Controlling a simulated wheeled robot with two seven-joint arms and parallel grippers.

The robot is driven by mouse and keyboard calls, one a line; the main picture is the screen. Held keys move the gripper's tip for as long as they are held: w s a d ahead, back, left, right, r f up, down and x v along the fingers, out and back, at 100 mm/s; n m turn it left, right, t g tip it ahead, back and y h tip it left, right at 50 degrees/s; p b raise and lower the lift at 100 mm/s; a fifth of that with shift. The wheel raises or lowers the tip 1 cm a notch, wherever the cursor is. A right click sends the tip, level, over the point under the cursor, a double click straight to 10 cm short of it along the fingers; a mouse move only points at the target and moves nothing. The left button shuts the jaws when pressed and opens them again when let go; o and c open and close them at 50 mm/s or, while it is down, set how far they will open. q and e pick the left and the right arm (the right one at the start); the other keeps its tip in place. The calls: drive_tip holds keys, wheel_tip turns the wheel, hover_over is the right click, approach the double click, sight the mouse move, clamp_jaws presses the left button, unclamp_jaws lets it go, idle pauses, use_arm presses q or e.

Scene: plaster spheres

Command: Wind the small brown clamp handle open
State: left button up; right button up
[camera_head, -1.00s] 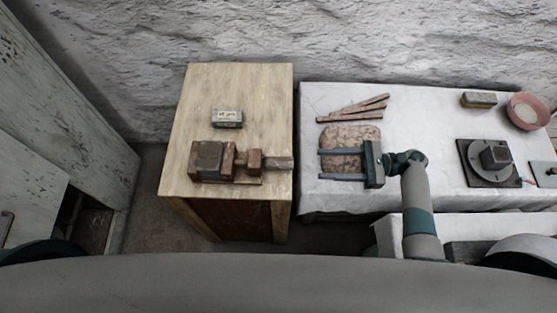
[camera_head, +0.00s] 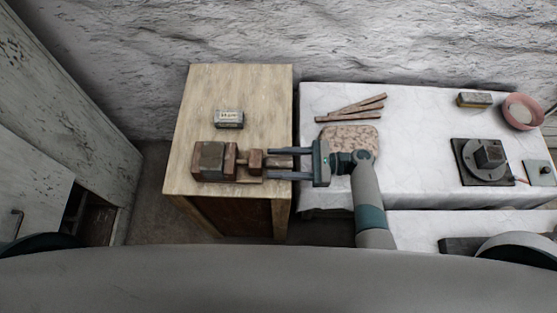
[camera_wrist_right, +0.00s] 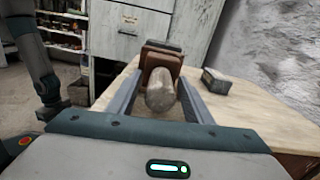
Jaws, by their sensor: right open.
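The clamp (camera_head: 211,160) is a brown and grey block-like vice lying on the wooden table. Its small handle, at the right end of the clamp, shows in the right wrist view as a rounded grey-brown knob (camera_wrist_right: 161,91). My right gripper (camera_head: 268,163) is open and points left, its two fingers reaching over the table's right edge toward the handle. In the right wrist view the fingers (camera_wrist_right: 161,96) stand on either side of the knob, with gaps visible.
The wooden table (camera_head: 238,90) also carries a small labelled box (camera_head: 229,119) behind the clamp. On the white-covered table (camera_head: 420,120) are a speckled board (camera_head: 352,134), brown sticks (camera_head: 352,108), a dark turntable-like device (camera_head: 484,160) and a pink bowl (camera_head: 522,111).

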drive_tip(key=c, duration=1.1)
drive_tip(key=shift+o, duration=0.2)
drive_tip(key=shift+n, duration=0.3)
